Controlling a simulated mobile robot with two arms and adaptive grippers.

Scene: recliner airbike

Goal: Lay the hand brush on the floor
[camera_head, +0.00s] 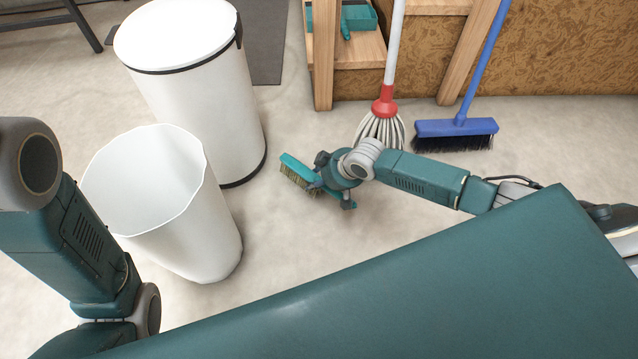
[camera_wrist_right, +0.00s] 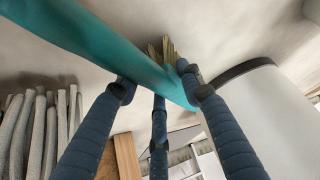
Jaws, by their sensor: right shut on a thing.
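The hand brush (camera_head: 296,170) is teal with pale bristles. In the head view its bristle end sticks out left of my right gripper (camera_head: 328,180), to the right of the white bins. My right gripper is shut on the brush, and its fingers and wrist hide part of the handle. In the right wrist view the teal handle (camera_wrist_right: 95,40) runs from the upper left to between the fingers (camera_wrist_right: 160,90), with bristles (camera_wrist_right: 162,48) behind it. The pale floor (camera_head: 300,235) lies below; I cannot tell the gap between brush and floor. My left gripper is out of view.
A lidded white bin (camera_head: 195,100) and an open white bin (camera_head: 190,240) stand on the left. A mop (camera_head: 380,125) and a blue broom (camera_head: 456,128) stand behind my right arm. A wooden shelf (camera_head: 345,52) holds a teal dustpan (camera_head: 358,18). Floor in front of the gripper is clear.

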